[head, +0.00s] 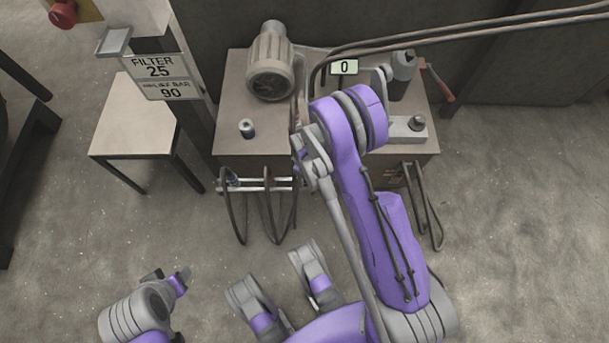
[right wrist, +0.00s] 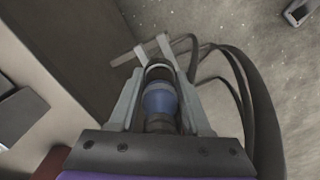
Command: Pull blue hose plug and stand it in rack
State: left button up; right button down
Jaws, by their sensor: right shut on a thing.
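In the right wrist view, my right gripper (right wrist: 160,82) is shut on the blue hose plug (right wrist: 160,102), which has dark and light bands and lies between the two grey fingers. In the head view, my right arm reaches down to the front edge of the bench, and its gripper (head: 298,160) is mostly hidden by the arm. The rack (head: 262,184), with pale bars, sticks out from the bench front, with dark hoses hanging from it. A pale bar (right wrist: 140,52) shows just beyond the fingertips. My left gripper (head: 170,277) is at the lower left, away from the bench; its jaw state is unclear.
The bench (head: 228,95) carries a motor-like unit (head: 270,65), a small dark cylinder (head: 247,128), a display reading 0 (head: 344,67) and a grey device (head: 402,70). More hoses (head: 428,205) hang at the right. A side table (head: 130,125) and sign post stand left. Floor in front is open.

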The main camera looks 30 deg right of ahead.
jog(key=shift+f+b, duration=0.5)
jog(key=shift+b, duration=0.05)
dwell(0.4)
jog(key=shift+f, duration=0.75)
dwell(0.5)
jog(key=shift+c, duration=1.3)
grip_release()
